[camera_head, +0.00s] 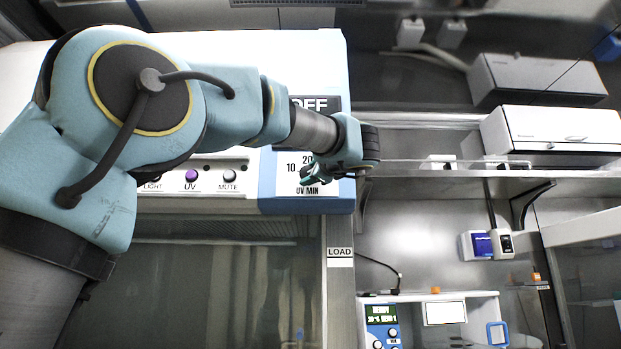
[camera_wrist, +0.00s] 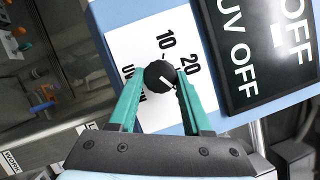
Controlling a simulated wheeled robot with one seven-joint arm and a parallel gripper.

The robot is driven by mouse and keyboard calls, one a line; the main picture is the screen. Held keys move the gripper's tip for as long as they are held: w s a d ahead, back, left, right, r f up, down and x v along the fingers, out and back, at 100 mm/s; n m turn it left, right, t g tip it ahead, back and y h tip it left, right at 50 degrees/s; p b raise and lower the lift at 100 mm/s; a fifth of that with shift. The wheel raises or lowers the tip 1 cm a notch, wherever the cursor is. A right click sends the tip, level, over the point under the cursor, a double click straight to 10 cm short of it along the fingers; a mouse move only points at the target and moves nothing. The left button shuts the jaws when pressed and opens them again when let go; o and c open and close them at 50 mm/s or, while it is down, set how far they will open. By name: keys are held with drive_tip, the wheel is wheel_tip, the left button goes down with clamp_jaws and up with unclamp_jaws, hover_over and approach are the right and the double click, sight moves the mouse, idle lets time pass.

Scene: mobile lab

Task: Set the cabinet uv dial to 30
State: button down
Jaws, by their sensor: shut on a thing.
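The cabinet UV dial (camera_wrist: 160,74) is a round black knob on a white scale plate (camera_wrist: 125,50) in the wrist view. My gripper (camera_wrist: 158,80) has its two teal fingers on either side of the knob, shut on it. A white pointer line on the knob points toward the lower right, past the printed 20, by the right finger. The marks 10 and 20 are readable; no 30 is visible, and that part of the scale is covered by the finger. In the head view my gripper (camera_head: 318,174) is at the "UV MIN" plate (camera_head: 307,190) and hides the knob.
A black display (camera_wrist: 262,40) beside the dial reads "UV OFF". A metal shelf (camera_head: 450,180) is to the right, and a glass sash (camera_head: 220,280) is below.

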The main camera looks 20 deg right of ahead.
drive_tip(key=shift+m, duration=0.3)
drive_tip(key=shift+c, duration=1.7)
unclamp_jaws()
drive_tip(key=s+f+b, duration=0.2)
drive_tip(key=s+b, duration=0.1)
drive_tip(key=s, duration=0.7)
drive_tip(key=shift+s+a, duration=0.3)
drive_tip(key=shift+a, duration=0.1)
